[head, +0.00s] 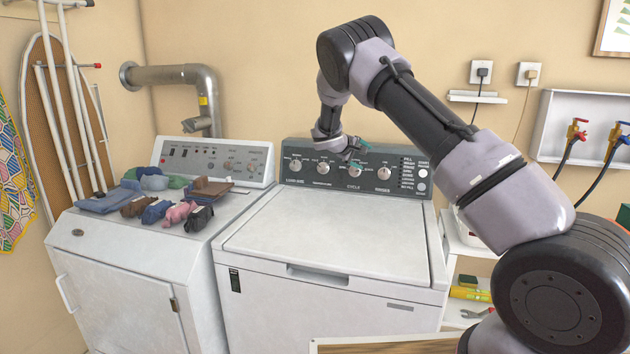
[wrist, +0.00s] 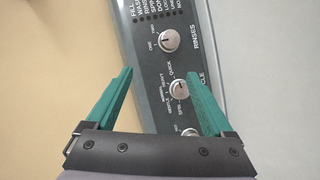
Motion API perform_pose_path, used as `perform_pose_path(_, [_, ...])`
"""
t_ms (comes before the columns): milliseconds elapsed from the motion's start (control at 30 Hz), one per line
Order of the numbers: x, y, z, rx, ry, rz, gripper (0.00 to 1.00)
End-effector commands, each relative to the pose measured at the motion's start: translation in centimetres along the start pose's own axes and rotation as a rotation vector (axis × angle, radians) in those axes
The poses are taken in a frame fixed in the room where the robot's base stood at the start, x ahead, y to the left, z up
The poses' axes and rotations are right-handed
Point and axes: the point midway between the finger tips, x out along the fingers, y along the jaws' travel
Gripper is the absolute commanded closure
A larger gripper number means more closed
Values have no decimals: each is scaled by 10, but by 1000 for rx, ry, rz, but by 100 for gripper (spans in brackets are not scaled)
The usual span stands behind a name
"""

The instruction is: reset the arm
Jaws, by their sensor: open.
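My gripper (head: 352,150) is in front of the washer's control panel, near the middle dials, at the end of my bent arm. In the wrist view my gripper (wrist: 160,100) shows two green fingers spread apart with nothing held between them. The black control panel (head: 272,165) stands at the back of the white washer. In the wrist view, the panel (wrist: 150,70) runs behind the fingers. A cycle dial (wrist: 180,88) appears close to the right finger; I cannot tell whether they touch. The rinses dial (wrist: 169,40) is farther up.
The washer's closed lid (head: 330,235) is clear. Folded cloths and rolled socks (head: 150,195) lie on the dryer (head: 120,265) at left. A shelf (head: 470,235) with items stands at right. Wall taps (head: 575,135), outlets and a metal duct (head: 175,76) are behind.

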Motion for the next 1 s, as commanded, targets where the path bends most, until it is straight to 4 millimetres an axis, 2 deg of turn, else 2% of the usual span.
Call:
perform_pose_path(33, [-6,25,22,75,-35,-42,14])
perform_pose_path(100, [-17,47,51,166,-79,-103,14])
perform_pose_path(267, [-52,88,113,365,-157,-244,14])
perform_pose_path(400, [-91,114,164,527,-204,-365,14])
perform_pose_path(567, [-145,133,217,695,-228,-499,14])
perform_pose_path(700, [-197,141,259,829,-231,-609,14])
perform_pose_path(867, [-259,141,303,965,-211,-722,14])
perform_pose_path(1000, [-312,131,337,1073,-181,-810,14])
